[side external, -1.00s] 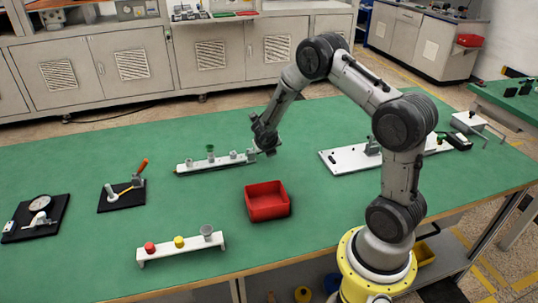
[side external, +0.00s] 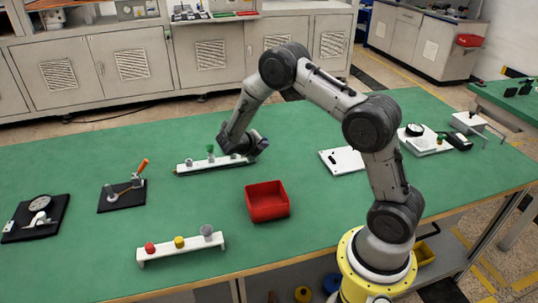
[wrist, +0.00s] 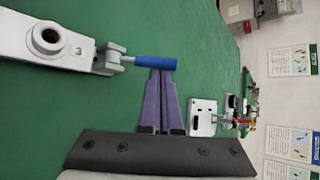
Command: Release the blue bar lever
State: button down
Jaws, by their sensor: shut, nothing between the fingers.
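The blue bar lever (wrist: 155,62) is a short blue bar on a grey hinge clevis (wrist: 108,60) at the end of a long white fixture. In the wrist view it sticks out sideways from the clevis. In the side view my gripper (side external: 256,146) is low at the right end of the fixture (side external: 190,167) and hides the lever.
A red bin (side external: 267,201) stands in front of the fixture. A white rack (side external: 180,251) with red, yellow and grey pieces is at the front. A black base with an orange-handled clamp (side external: 125,195) is at the left. A white plate (side external: 342,160) lies to the right. Green table between is clear.

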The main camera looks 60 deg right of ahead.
jog(key=shift+r, duration=0.85)
jog(key=v, duration=1)
jog(key=shift+a+f, duration=0.15)
jog(key=shift+f, duration=0.15)
jog(key=shift+w, duration=0.1)
